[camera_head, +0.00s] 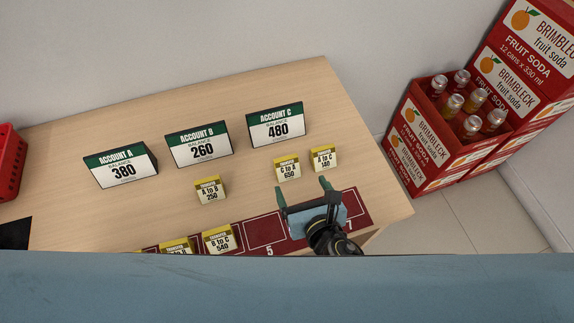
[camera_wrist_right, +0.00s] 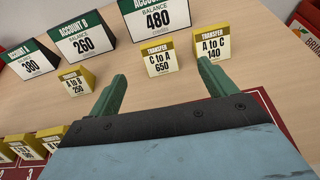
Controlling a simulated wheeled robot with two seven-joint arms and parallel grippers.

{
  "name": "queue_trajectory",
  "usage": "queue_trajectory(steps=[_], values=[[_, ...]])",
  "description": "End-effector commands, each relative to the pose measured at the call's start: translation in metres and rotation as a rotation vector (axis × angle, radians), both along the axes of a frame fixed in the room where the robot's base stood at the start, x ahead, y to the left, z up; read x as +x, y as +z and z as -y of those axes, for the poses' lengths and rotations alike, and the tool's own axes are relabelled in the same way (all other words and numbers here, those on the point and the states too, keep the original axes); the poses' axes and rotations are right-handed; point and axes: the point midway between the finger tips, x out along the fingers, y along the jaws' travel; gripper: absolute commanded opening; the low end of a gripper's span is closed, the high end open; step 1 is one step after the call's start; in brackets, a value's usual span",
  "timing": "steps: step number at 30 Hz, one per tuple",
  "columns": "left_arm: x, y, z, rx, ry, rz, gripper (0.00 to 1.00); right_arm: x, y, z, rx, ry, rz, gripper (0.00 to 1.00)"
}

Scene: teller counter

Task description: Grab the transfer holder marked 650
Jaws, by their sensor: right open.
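The transfer holder marked 650 (camera_head: 287,169), labelled C to C or similar, is a small yellow-topped white block standing on the wooden counter (camera_head: 90,211). In the right wrist view the holder (camera_wrist_right: 160,59) stands ahead of my fingers, roughly between their lines, and reads "C to A 650". My right gripper (camera_head: 302,188) is open and empty, with green fingers, in front of the holder and apart from it. It also shows in the right wrist view (camera_wrist_right: 160,82). My left gripper is not in view.
The A to C 140 holder (camera_head: 324,158) stands close to the right of it; the A to B 250 holder (camera_head: 210,190) is left. Account signs (camera_head: 276,125) stand behind. A red numbered strip (camera_head: 265,232) with several holders runs along the front.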

Motion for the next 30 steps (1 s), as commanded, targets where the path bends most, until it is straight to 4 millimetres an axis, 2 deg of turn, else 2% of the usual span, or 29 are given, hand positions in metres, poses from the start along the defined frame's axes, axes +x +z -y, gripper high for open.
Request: queue_trajectory(steps=[4,12,20,25,30], values=[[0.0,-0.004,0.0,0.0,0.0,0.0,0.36,0.013,-0.006,-0.008,-0.039,0.033,0.025,0.84],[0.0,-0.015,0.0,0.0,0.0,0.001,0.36,0.057,-0.027,-0.022,-0.036,0.029,0.022,0.84],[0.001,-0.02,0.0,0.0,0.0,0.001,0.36,0.074,-0.035,-0.028,-0.033,0.029,0.02,0.84],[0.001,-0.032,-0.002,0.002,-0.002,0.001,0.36,0.094,-0.05,-0.035,-0.033,0.027,0.02,0.84],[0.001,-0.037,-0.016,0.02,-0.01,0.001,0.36,0.111,-0.057,-0.041,-0.032,0.028,0.02,0.84]])
